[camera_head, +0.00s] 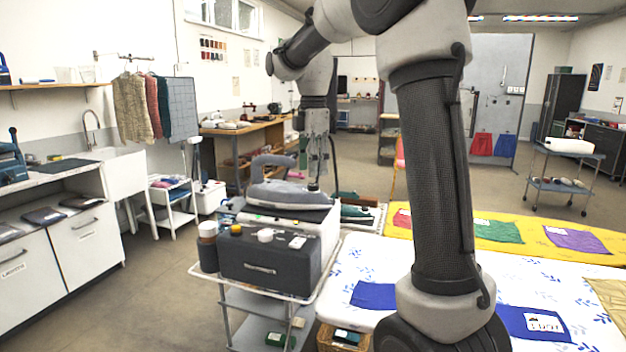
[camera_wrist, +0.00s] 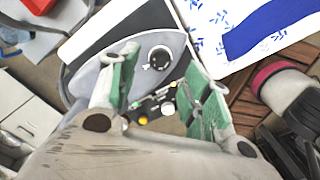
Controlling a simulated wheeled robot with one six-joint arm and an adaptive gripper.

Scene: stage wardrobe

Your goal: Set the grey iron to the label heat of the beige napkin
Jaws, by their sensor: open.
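The grey iron (camera_head: 290,194) rests on top of a dark steam station (camera_head: 255,268) on a trolley. In the wrist view, a round dark dial with a white mark (camera_wrist: 159,57) sits on a light grey surface (camera_wrist: 132,62), apparently the iron. My gripper (camera_head: 321,178) points down beside the iron in the head view. Its green-padded fingers (camera_wrist: 160,88) are open and empty, with the dial between and beyond them. A beige cloth (camera_head: 611,294), likely the napkin, is cut off at the right edge of the head view. No readable label shows on it.
The trolley (camera_head: 222,278) also bears jars beside the station, with a yellow knob (camera_head: 236,229) on top. A white patterned board (camera_head: 385,258) with blue cloths adjoins it. A yellow board (camera_head: 470,232) holds red, green and purple cloths. My arm blocks part of both.

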